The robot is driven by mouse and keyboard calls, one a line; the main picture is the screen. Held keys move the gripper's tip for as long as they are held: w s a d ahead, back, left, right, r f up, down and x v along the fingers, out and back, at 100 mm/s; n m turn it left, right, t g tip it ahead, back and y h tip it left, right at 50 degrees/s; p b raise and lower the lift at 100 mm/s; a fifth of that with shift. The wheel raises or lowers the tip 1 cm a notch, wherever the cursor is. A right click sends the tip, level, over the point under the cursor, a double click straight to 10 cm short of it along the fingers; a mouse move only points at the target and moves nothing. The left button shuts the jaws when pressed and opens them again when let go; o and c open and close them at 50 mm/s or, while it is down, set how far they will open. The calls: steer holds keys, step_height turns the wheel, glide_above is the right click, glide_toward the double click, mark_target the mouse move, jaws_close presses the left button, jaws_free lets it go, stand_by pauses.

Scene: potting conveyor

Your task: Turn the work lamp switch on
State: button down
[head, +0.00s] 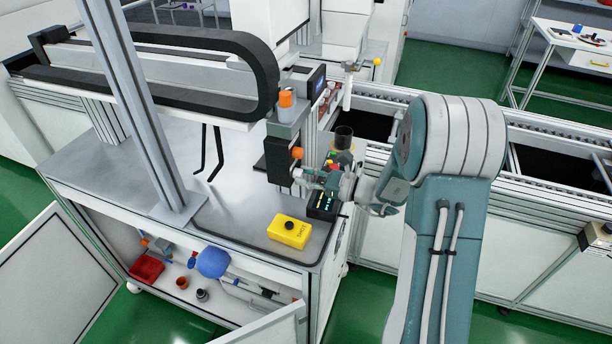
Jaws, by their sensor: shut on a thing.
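My gripper (304,179) reaches in from the right, at the front right of the metal workbench. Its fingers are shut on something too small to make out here. The fingertips are close to the lower part of a black upright unit with an orange knob (296,153); whether they touch it, I cannot tell. A black control box (322,206) with small coloured lights or buttons sits just below my gripper. No part is clearly readable as the work lamp switch; my gripper and wrist cover part of this area.
A yellow box with a black button (290,231) stands on the bench front. A dark cup (343,138) stands behind my wrist. A black cable chain (180,70) arches over the bench. A cabinet door (265,328) hangs open below.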

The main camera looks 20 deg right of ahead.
steer(key=shift+m, duration=2.3)
steer(key=shift+w, duration=0.1)
steer(key=shift+c, duration=2.1)
jaws_free()
steer(key=v, duration=1.2)
steer(key=shift+f, duration=0.1)
